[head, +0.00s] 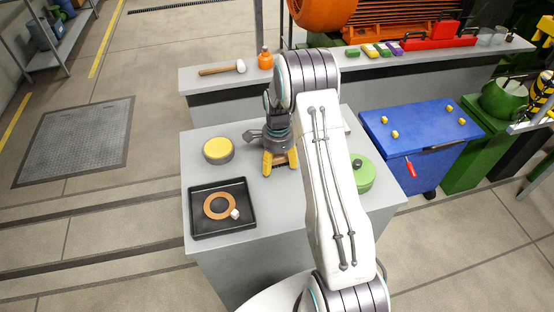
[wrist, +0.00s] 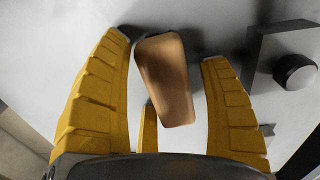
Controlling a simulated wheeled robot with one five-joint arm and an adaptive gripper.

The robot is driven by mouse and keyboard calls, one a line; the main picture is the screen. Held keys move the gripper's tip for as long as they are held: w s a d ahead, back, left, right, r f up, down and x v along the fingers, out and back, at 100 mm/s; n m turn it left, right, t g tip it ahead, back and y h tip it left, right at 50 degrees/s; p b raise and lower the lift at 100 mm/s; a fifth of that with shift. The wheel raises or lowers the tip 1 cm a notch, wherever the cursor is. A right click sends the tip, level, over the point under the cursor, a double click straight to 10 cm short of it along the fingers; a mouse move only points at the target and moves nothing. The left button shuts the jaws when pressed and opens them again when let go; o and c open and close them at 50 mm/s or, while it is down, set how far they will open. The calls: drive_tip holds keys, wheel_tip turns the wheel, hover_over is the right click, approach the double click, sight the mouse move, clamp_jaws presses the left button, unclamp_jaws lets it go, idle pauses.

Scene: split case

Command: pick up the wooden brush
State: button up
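The wooden brush (wrist: 166,82) shows in the wrist view as a brown, rounded block lying on the grey surface, a little tilted. The yellow fingers of my gripper (wrist: 170,95) stand on either side of it. In the head view my gripper (head: 281,163) points down at the grey table, with a bit of brown visible between the fingers. My arm hides part of the table there.
On the grey table (head: 205,150) are a yellow-topped round tin (head: 218,150), a black tray (head: 247,228) with an orange ring (head: 207,206) and a green lidded pot (head: 363,172). In the wrist view a dark knob (wrist: 295,72) on a grey block stands right of the fingers.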

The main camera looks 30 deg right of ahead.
sight(280, 157)
drive_tip(key=c, duration=1.1)
drive_tip(key=shift+r, duration=0.15)
drive_tip(key=shift+r+p, duration=0.3)
drive_tip(key=shift+r, duration=0.05)
drive_tip(key=r, duration=0.2)
drive_tip(key=r+b, duration=0.1)
drive_tip(key=r, duration=0.1)
drive_tip(key=shift+s+d, duration=0.1)
drive_tip(key=shift+d, duration=0.2)
drive_tip(key=s+d+r+b, duration=0.1)
drive_tip(key=s+d+r, duration=0.3)
drive_tip(key=d, duration=0.6)
wheel_tip(280, 157, up, 2)
drive_tip(key=shift+s+r+b, duration=0.15)
drive_tip(key=shift+r+b, duration=0.1)
drive_tip(key=shift+b, duration=0.05)
drive_tip(key=o, duration=0.5)
drive_tip(key=c, duration=0.5)
